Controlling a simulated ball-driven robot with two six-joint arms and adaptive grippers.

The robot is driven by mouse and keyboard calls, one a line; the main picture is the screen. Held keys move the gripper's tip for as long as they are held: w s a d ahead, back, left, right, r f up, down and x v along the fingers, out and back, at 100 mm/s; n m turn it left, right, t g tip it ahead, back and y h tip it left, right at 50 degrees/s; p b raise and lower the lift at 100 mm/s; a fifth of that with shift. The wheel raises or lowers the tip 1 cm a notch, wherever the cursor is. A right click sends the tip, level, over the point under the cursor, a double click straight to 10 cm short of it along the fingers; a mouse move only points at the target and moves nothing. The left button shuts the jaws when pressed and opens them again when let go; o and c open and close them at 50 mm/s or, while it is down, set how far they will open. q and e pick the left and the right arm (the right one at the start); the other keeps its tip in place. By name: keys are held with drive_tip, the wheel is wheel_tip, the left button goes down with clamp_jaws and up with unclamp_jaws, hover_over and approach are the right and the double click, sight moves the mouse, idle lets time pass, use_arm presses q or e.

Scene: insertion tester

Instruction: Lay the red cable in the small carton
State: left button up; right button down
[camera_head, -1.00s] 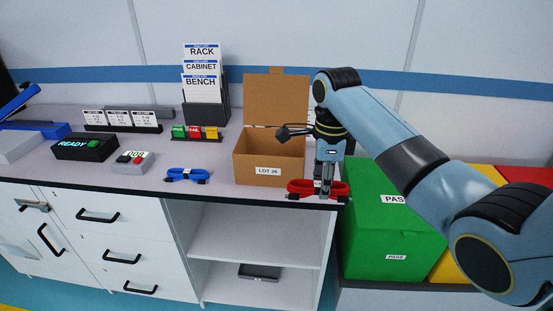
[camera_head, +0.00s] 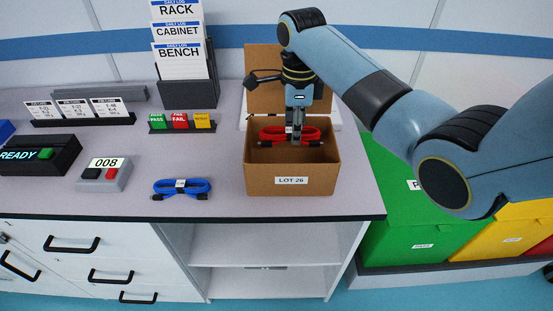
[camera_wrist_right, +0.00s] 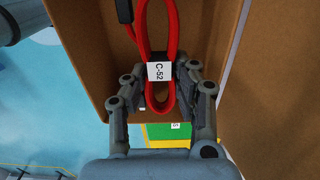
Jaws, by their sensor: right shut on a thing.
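The small carton (camera_head: 259,182), brown with a "LOT 26" label, stands open on the bench with its lid flap raised behind it. The red cable (camera_head: 310,132) is a coiled bundle at the carton's mouth, in front of the flap. My right gripper (camera_head: 295,139) points down over the carton and is shut on the cable. In the right wrist view the cable (camera_wrist_right: 143,30) with its "C-52" tag lies between the fingers of my right gripper (camera_wrist_right: 160,100), with brown carton walls around. How deep the cable sits is hard to tell. My left gripper is not in view.
A blue cable (camera_head: 182,187) lies on the bench left of the carton. A counter box (camera_head: 105,173), a READY box (camera_head: 38,156), a card rack (camera_head: 188,92) and small coloured tags (camera_head: 181,123) stand further left. Green (camera_head: 400,225) and yellow (camera_head: 500,237) bins stand right of the bench.

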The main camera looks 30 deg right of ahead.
hover_over(294, 160)
drive_tip(key=s+a, duration=0.2)
drive_tip(key=f, duration=0.5)
drive_tip(key=shift+d+f, duration=0.2)
drive_tip(key=shift+d, duration=0.05)
wheel_tip(294, 160, down, 4)
drive_tip(key=shift+r+b, duration=0.1)
drive_tip(key=shift+b, duration=0.4)
drive_tip(key=shift+w, duration=0.1)
drive_tip(key=shift+f, duration=0.2)
drive_tip(key=c, duration=1.4)
unclamp_jaws()
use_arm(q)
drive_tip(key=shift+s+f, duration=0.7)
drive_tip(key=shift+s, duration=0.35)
use_arm(e)
drive_tip(key=o, duration=0.3)
drive_tip(key=shift+o, duration=0.2)
wheel_tip(294, 160, up, 12)
drive_tip(key=shift+r+p, duration=0.2)
drive_tip(key=shift+p, duration=0.65)
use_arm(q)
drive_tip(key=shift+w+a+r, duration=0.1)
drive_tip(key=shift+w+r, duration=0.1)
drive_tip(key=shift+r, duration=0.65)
